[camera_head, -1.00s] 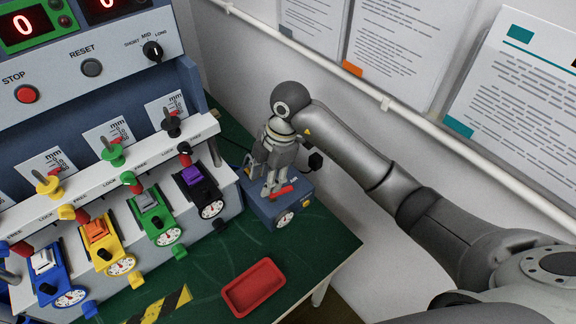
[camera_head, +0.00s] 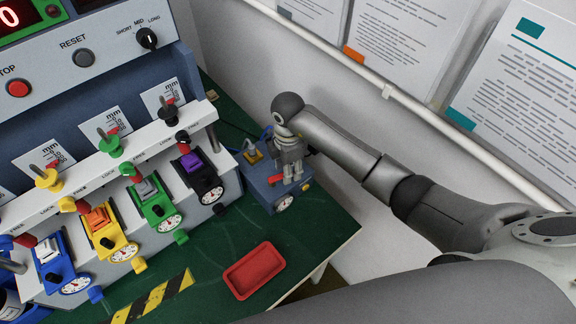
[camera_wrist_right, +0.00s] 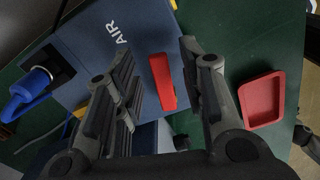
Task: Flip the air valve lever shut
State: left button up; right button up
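The air valve box (camera_head: 256,186) is blue and stands on the green table beside the panel. It is marked AIR in the right wrist view (camera_wrist_right: 92,42). Its red lever (camera_head: 275,180) is partly hidden by my right gripper in the head view. In the right wrist view the red lever (camera_wrist_right: 161,82) lies between the two fingers, with gaps on both sides. My right gripper (camera_wrist_right: 157,55) is open over the box; it also shows in the head view (camera_head: 291,177). My left gripper is not in view.
A red tray (camera_head: 254,270) lies on the table in front of the box. A blue fitting (camera_wrist_right: 32,82) is on the box's side of the wrist view. The wall is close behind my right arm.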

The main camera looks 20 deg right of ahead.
jog(key=shift+f, duration=0.2)
jog(key=shift+c, duration=0.3)
grip_shut()
jog(key=shift+w+f+n+b, duration=0.1)
jog(key=shift+w+n+b, duration=0.5)
jog(key=shift+n+b, duration=0.4)
jog(key=shift+w+a+n, duration=0.15)
jog(key=shift+a+n, duration=0.05)
jog(key=shift+n, duration=0.4)
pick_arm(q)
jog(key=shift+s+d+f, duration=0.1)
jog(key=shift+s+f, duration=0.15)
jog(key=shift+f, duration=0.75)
pick_arm(e)
jog(key=shift+o, duration=0.3)
grip_release()
